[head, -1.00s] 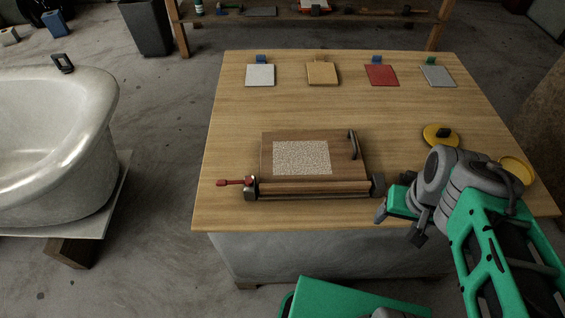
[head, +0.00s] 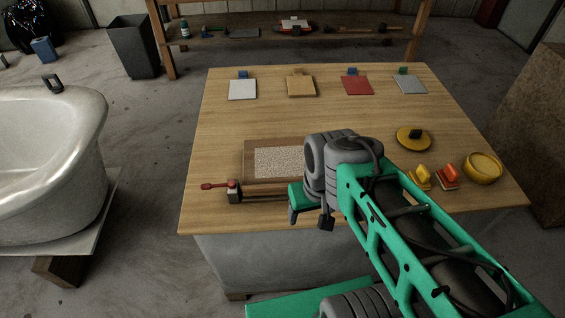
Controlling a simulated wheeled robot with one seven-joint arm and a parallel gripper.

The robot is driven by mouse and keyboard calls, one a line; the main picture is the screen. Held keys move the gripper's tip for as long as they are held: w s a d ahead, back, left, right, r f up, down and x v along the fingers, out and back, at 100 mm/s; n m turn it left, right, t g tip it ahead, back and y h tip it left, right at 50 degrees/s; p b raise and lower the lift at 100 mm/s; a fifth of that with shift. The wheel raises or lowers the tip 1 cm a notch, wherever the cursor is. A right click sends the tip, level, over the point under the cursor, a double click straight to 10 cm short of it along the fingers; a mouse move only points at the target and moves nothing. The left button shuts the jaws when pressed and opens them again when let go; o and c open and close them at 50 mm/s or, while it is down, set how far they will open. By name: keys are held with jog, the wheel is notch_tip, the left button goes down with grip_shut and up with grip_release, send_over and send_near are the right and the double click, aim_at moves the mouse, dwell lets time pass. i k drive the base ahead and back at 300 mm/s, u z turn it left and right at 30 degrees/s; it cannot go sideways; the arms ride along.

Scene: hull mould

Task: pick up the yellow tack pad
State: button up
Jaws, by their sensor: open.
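A small yellow pad-like block (head: 420,177), which looks like the yellow tack pad, lies on the right part of the wooden table (head: 330,110). It sits just beyond my forearm, which may cover part of its near edge. An orange-red block of similar form (head: 447,175) is right beside it. My gripper (head: 309,212) is open, with nothing seen between its fingers. It is over the table's front edge, well left of the yellow pad, and points down.
A board with a roller and red handle (head: 228,187) lies left of my gripper, partly hidden by it. A yellow disc with a black knob (head: 413,140) and a yellow bowl (head: 483,168) flank the pads. Coloured squares (head: 301,86) line the back; the table's middle is clear.

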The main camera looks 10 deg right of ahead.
aim_at(421, 175)
jog(key=z, duration=1.45)
jog(key=k, duration=0.5)
jog(key=z, duration=1)
jog(key=i, duration=0.9)
jog(key=u, duration=4.15)
